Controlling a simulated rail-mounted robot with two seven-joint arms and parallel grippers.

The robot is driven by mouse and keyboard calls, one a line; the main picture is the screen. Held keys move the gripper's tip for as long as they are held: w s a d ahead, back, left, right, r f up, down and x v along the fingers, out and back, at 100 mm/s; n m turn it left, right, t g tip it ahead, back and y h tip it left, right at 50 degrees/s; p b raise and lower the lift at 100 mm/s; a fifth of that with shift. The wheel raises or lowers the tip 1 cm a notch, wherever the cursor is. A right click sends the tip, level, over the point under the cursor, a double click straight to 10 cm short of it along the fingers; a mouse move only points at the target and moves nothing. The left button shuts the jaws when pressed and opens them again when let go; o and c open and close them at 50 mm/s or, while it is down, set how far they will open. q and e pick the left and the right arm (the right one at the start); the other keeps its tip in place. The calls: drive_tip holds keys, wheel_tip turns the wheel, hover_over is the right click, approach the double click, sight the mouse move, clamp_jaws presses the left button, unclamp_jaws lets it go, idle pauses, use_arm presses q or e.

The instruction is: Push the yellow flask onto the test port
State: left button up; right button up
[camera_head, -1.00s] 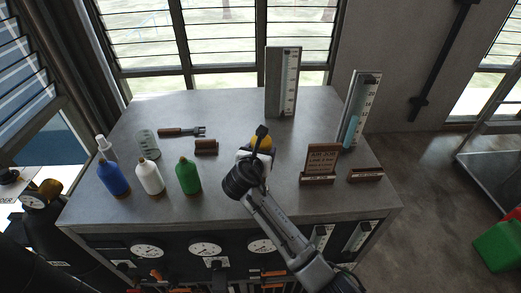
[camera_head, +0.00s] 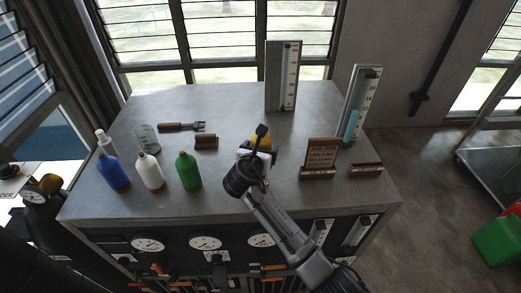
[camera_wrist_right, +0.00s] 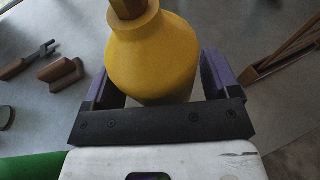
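The yellow flask (camera_wrist_right: 152,52) fills the upper middle of the right wrist view, with a brown cap on top. In the head view, its yellow top (camera_head: 263,142) shows behind my right wrist, and its base is hidden. My right gripper (camera_wrist_right: 160,78) has its purple fingers on both sides of the flask. The flask's shoulder hides the contact places, so whether they clamp it is unclear. In the head view, my right gripper (camera_head: 261,153) is partly covered by the wrist. I cannot identify the test port in either view. My left gripper is not in view.
Blue (camera_head: 114,175), white (camera_head: 150,173) and green (camera_head: 188,173) bottles stand at the bench's left. A beaker (camera_head: 147,139), a wrench-like tool (camera_head: 182,127) and a brown block (camera_head: 206,142) lie behind. A sign (camera_head: 322,154) and tall gauges (camera_head: 283,78) stand right and back.

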drive_tip(key=shift+o, duration=0.9)
drive_tip(key=r+p, duration=0.1)
drive_tip(key=p, duration=0.1)
drive_tip(key=s+r+p, duration=0.1)
drive_tip(key=shift+s+a+r+p, duration=0.1)
drive_tip(key=shift+a+r+p, duration=0.05)
drive_tip(key=shift+p, duration=0.25)
drive_tip(key=shift+s+a+r, duration=0.2)
drive_tip(key=shift+s+r, duration=0.5)
drive_tip(key=shift+r, duration=0.15)
drive_tip(key=shift+s+a+r, duration=0.2)
drive_tip(key=shift+s+r, duration=0.5)
drive_tip(key=shift+r, duration=0.1)
